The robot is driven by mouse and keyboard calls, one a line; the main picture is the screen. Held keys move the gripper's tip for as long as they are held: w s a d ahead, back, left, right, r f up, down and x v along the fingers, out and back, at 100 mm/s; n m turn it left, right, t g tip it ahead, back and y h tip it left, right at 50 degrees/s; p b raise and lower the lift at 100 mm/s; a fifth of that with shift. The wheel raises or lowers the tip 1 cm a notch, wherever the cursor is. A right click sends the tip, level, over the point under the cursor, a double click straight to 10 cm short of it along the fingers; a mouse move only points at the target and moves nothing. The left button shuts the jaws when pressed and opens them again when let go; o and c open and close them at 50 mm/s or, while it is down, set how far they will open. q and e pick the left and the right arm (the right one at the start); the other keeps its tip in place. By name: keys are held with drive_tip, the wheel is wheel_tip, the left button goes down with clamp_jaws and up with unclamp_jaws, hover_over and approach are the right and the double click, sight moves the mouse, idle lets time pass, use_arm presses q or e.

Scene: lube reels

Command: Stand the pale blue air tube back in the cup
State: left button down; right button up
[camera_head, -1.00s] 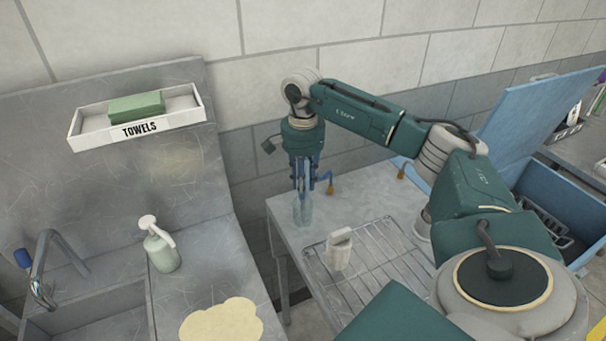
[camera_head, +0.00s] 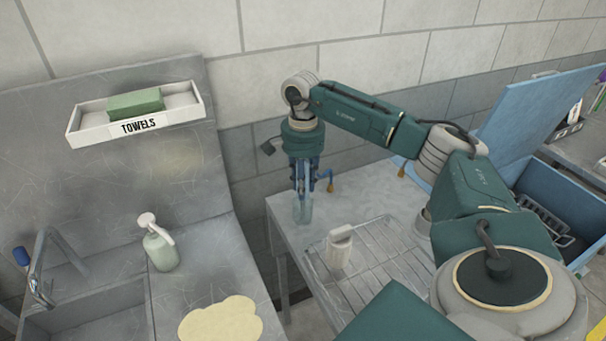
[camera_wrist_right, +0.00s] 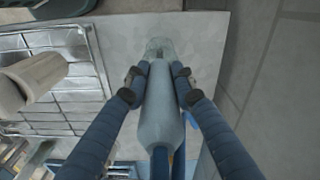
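The pale blue air tube (camera_wrist_right: 160,110) runs lengthwise between the fingers of my right gripper (camera_wrist_right: 159,78), which are closed against its sides. In the head view my right gripper (camera_head: 304,185) points straight down over the back left part of the metal table. A clear, pale blue cup-like vessel (camera_head: 303,211) shows directly below the fingers. It also shows at the far end of the tube in the wrist view (camera_wrist_right: 160,46). I cannot tell whether the tube's lower end is inside it or just above it. My left gripper is not in view.
The metal table's (camera_head: 283,213) left edge is close to the vessel. A blue open case (camera_head: 560,205) is at the right.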

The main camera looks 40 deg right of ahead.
drive_tip(key=o, duration=0.5)
wheel_tip(320, 180, up, 12)
idle(0.4)
drive_tip(key=shift+f, duration=0.1)
idle(0.4)
